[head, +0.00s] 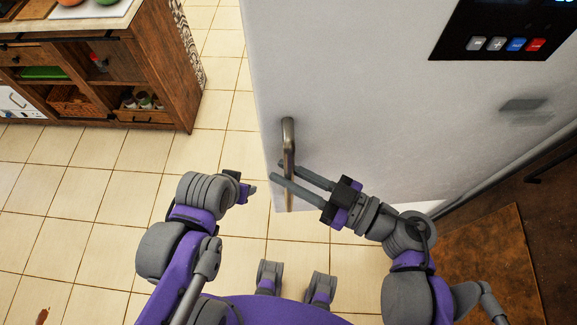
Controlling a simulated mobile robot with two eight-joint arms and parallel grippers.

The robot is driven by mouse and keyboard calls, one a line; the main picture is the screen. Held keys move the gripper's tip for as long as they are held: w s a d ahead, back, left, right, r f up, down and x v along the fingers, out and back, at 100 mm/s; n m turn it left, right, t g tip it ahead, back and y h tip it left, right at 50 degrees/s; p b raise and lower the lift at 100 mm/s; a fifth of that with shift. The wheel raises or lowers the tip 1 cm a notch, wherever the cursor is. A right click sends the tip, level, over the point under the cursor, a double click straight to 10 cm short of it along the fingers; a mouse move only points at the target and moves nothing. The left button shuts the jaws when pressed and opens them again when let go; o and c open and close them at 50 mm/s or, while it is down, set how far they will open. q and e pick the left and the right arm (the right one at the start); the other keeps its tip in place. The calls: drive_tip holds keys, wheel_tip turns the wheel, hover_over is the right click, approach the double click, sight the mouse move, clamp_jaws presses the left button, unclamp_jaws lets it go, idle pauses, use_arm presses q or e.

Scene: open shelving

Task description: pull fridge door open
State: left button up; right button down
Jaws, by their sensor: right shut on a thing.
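The fridge door (350,85) is a large pale grey panel at the upper right, with a dark display and several small buttons. A vertical metal handle (288,135) stands out near the door's left edge. My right gripper (278,170) reaches in from the right with its two long fingers at the lower part of the handle, shut on it. The exact contact is partly hidden by the fingers. My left gripper (248,191) is to the left of the handle, apart from the door, and its fingers are too small to judge.
A wooden open-shelf cabinet (158,60) with baskets and jars stands at the upper left. The tiled floor (90,180) between it and the fridge is clear. A brown wooden panel (500,265) lies at the lower right.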

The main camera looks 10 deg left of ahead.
drive_tip(key=shift+r, duration=0.15)
drive_tip(key=c, duration=1.1)
unclamp_jaws()
drive_tip(key=shift+o, duration=0.2)
drive_tip(key=v, duration=1.1)
drive_tip(key=shift+a, duration=0.1)
